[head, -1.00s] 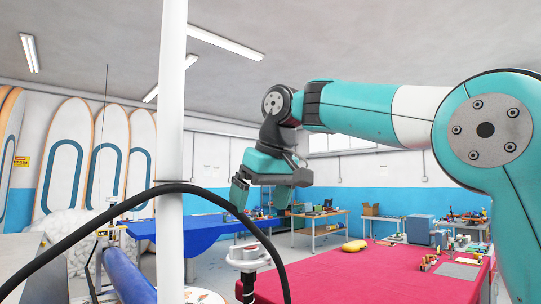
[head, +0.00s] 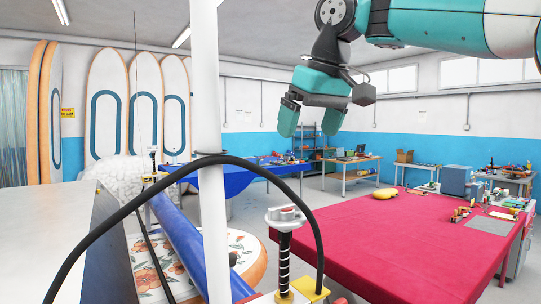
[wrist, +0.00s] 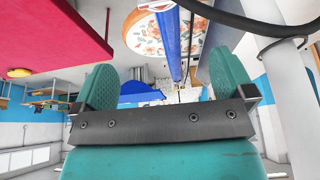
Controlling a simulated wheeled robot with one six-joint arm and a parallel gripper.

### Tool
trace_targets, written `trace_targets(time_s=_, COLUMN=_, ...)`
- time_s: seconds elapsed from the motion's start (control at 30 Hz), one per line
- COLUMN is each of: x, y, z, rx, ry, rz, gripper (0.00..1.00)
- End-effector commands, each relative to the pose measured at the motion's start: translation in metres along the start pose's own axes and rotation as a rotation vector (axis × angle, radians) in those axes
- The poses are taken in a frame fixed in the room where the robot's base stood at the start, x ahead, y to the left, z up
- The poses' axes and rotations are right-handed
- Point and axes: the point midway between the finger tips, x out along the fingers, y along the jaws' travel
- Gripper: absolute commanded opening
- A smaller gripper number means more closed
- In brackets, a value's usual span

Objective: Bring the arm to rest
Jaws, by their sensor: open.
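My gripper (head: 311,120) hangs in the air at the upper middle of the head view, fingers pointing down. Its two teal fingers are apart with nothing between them. My arm comes in from the upper right. The wrist view also shows the gripper (wrist: 165,85), its fingers wide apart and empty, with the room upside down beyond. The gripper touches nothing that I can see.
A table with a red cover (head: 390,235) is at right, holding a yellow item (head: 385,193) and small tools. A blue-covered table (head: 235,178) stands behind. A blue roll (head: 195,250) and a flowered board (head: 150,265) are at lower left. Surfboards (head: 108,105) lean on the far wall.

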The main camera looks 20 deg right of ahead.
Motion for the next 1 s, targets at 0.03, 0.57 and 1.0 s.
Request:
trace_targets(time_s=0.03, x=0.0, y=0.0, z=0.0, rx=0.0, ry=0.0, rz=0.0, gripper=1.0)
trace_targets(time_s=0.57, x=0.225, y=-0.099, z=0.2, rx=-0.163, ry=-0.142, rz=-0.269, gripper=1.0)
trace_targets(time_s=1.0, x=0.327, y=-0.14, z=0.36, rx=-0.232, ry=-0.22, rz=-0.378, gripper=1.0)
